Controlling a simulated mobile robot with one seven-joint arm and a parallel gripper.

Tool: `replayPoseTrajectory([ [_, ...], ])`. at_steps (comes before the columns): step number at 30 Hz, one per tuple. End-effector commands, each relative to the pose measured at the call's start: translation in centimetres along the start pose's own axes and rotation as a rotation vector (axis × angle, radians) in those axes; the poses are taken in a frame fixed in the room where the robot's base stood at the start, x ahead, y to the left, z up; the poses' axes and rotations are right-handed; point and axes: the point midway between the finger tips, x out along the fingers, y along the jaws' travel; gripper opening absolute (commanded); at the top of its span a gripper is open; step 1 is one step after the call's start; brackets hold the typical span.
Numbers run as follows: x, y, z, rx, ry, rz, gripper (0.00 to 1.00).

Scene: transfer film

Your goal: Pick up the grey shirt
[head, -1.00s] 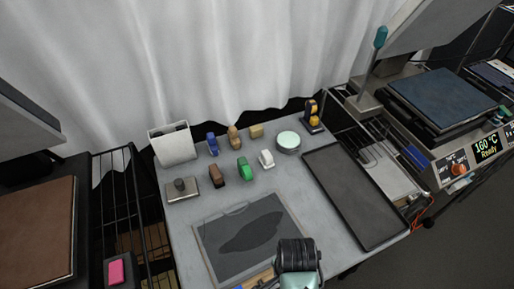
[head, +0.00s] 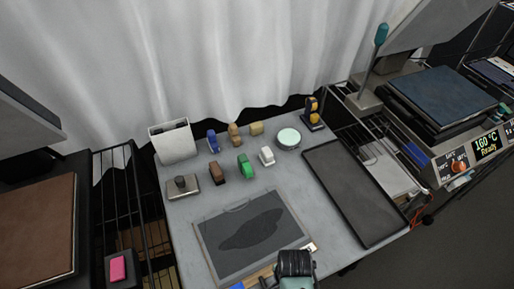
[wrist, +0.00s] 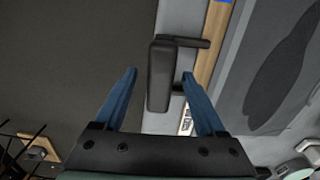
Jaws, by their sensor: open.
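I cannot make out a grey shirt for certain. A flat dark grey panel (head: 215,245) with a darker oval patch (head: 250,229) lies at the front of the grey table; it also shows at the right of the wrist view (wrist: 262,90). My gripper (wrist: 160,72) is open in the wrist view, its blue fingers apart. A black handle-like piece (wrist: 161,75) shows between and beyond the fingers, and I see no contact. In the head view only my wrist shows at the bottom edge; the fingers are hidden.
A long black tray (head: 352,195) lies at the table's right. Small coloured items, such as a green one (head: 246,166), and a white holder (head: 174,143) stand behind the panel. A press (head: 440,100) reading 160 °C stands right. A wooden strip (wrist: 214,48) borders the panel.

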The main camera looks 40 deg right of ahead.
Motion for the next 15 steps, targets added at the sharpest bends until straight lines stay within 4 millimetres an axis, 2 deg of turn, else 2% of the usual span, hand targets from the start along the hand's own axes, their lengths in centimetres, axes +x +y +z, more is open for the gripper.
replayPoseTrajectory([
  [15, 0.48, -0.01, 0.0, 0.0, 0.0, 0.0, 0.72],
])
